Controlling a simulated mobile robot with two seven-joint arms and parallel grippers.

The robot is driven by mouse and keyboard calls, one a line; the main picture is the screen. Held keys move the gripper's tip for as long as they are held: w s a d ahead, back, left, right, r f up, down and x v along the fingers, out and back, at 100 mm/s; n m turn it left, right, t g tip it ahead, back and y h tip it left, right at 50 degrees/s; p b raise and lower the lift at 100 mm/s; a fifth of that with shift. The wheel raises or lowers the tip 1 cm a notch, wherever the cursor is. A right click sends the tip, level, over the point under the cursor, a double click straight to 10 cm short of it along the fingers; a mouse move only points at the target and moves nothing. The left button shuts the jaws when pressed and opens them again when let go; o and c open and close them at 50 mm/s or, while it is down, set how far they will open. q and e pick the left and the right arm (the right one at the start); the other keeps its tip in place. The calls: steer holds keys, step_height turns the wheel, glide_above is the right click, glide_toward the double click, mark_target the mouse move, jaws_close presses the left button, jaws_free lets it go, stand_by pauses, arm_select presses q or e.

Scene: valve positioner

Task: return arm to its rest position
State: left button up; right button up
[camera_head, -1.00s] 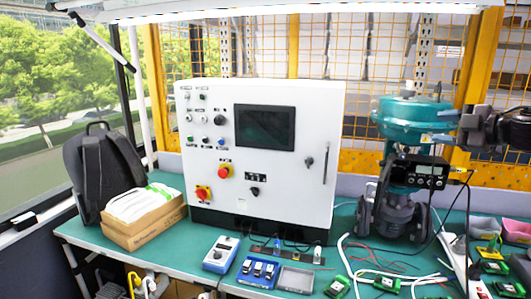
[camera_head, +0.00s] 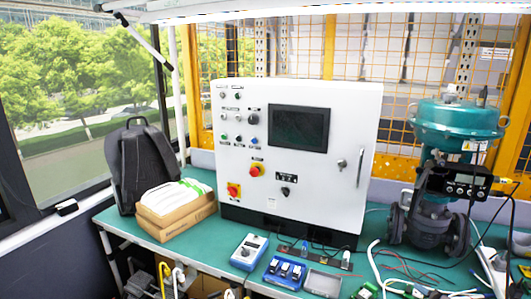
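Neither of my grippers shows in the head view now. The valve assembly stands at the right of the bench, with a teal actuator (camera_head: 455,128) on top and a dark grey valve body (camera_head: 430,225) below. A black positioner (camera_head: 466,183) with a small display is mounted on its front. Black cables run down from the positioner to the bench. No gripper is seen touching the valve or the positioner.
A white control cabinet (camera_head: 330,170) stands mid-bench. A cardboard box (camera_head: 178,222) and a black backpack (camera_head: 142,165) are at the left. A blue device (camera_head: 249,252), a blue tray (camera_head: 284,273) and a grey tray (camera_head: 322,283) lie in front. White and red wires lie at the right.

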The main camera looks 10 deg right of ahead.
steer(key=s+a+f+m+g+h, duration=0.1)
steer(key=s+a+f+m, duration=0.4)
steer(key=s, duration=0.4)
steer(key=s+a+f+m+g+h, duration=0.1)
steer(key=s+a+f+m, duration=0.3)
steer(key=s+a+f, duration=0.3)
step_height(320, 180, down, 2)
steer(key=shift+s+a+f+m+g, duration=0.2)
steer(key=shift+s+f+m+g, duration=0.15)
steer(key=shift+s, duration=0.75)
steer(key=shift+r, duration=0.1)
